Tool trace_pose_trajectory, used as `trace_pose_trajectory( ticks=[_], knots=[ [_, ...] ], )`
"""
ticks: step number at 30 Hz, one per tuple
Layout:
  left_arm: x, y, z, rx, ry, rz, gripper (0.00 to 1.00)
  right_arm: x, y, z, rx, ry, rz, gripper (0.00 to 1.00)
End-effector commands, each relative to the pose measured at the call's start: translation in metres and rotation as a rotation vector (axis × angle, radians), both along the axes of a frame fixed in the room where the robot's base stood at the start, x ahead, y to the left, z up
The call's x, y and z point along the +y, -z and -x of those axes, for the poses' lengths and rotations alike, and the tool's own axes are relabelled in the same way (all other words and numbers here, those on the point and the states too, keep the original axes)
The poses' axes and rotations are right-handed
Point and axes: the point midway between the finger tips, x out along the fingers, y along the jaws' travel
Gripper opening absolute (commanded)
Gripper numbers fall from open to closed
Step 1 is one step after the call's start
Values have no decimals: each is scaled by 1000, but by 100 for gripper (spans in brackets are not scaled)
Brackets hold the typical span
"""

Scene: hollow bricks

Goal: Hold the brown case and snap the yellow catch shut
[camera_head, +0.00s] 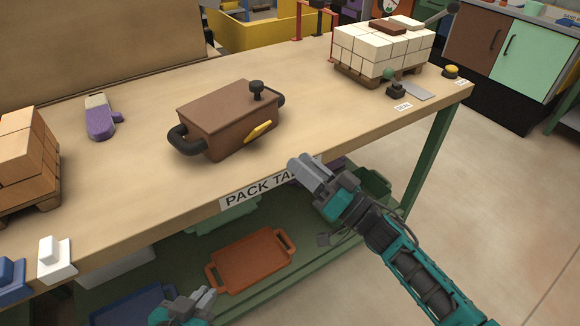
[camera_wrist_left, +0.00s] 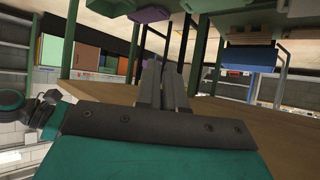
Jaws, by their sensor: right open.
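The brown case (camera_head: 228,122) stands on the pack table (camera_head: 330,110), with a black handle at each end and a black knob (camera_head: 256,88) on top. The yellow catch (camera_head: 258,131) sits slanted on its front side; I cannot tell whether it is snapped shut. My right gripper (camera_head: 300,168) is open and empty by the table's front edge, in front of the case and apart from it. My left gripper (camera_head: 203,297) is low at the bottom of the head view, below the table top and away from the case. Its fingers (camera_wrist_left: 163,82) show close together in the left wrist view, with nothing visible between them.
A purple-and-beige item (camera_head: 100,120) lies left of the case. Orange bricks (camera_head: 22,160) stand at the far left and a white brick stack (camera_head: 384,48) at the back right. An orange tray (camera_head: 250,262) is on the lower shelf.

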Motion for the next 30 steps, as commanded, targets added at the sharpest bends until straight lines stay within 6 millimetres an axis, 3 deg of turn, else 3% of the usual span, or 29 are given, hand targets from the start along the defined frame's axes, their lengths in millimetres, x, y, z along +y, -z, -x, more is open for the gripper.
trace_pose_trajectory(
  ticks=[6,11,15,21,24,30],
  knots=[
    [-7,-6,-6,-22,22,-10,30,0,0,0,0,-1,1,43],
    [-25,-30,-33,-138,162,-149,45,0,0,0,0,-1,1,43],
    [-53,-77,-71,-363,365,-430,58,0,0,0,0,0,1,43],
    [-84,-169,-117,-706,527,-1046,58,0,0,0,1,0,-1,43],
    [-78,-196,-130,-687,506,-1358,58,0,0,0,1,0,-1,43],
    [-46,-208,-135,-409,440,-1694,58,0,0,0,1,0,-1,43]
  ],
)
